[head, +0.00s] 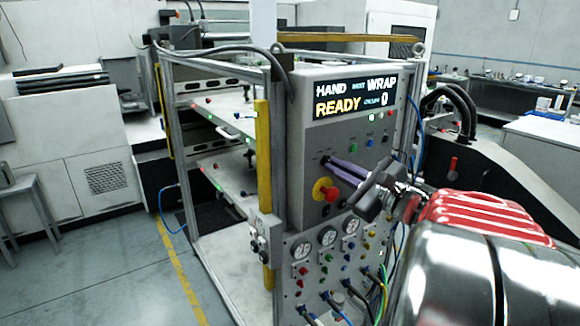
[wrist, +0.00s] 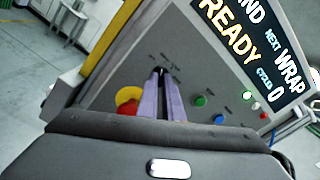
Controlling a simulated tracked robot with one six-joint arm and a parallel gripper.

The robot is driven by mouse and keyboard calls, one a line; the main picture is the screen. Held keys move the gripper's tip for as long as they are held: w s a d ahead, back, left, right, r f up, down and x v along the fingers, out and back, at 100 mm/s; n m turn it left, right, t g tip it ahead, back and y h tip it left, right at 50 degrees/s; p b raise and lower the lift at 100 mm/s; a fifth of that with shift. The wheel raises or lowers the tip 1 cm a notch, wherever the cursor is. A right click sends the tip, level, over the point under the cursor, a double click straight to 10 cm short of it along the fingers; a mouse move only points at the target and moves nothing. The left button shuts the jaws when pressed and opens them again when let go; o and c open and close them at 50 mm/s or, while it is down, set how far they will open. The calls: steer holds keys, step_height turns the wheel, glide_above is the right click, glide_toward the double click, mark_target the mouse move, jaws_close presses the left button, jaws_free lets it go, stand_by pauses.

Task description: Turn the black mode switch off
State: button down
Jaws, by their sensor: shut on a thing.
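The black mode switch (wrist: 160,70) is on the grey control panel (head: 300,120), and only a small dark part of it shows between my fingertips in the wrist view. My gripper (head: 326,161) reaches the panel from the right, its two purple fingers shut on the switch. The gripper also shows in the wrist view (wrist: 161,74), with the fingers pointing at the panel. The fingers hide most of the switch, so I cannot tell its position. The display (head: 356,97) above reads HAND, NEXT WRAP, READY and a 0.
A red emergency knob on a yellow ring (head: 325,190) sits just below my fingers. Green (wrist: 200,101), blue (wrist: 218,119) and other small buttons lie beside them. Gauges (head: 327,236) and hoses are lower down. A yellow post (head: 263,150) stands left of the panel.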

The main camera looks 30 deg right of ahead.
steer(key=n, duration=0.6)
steer(key=shift+d+f+n, duration=0.1)
steer(key=shift+f+n, duration=0.15)
steer(key=shift+n, duration=0.05)
stand_by(0.3)
steer(key=c, duration=1.9)
jaws_free()
steer(key=shift+r, duration=0.15)
steer(key=shift+s+r, duration=0.1)
steer(key=shift+s, duration=0.05)
steer(key=shift+s+d, duration=0.15)
steer(key=shift+s, duration=6.6)
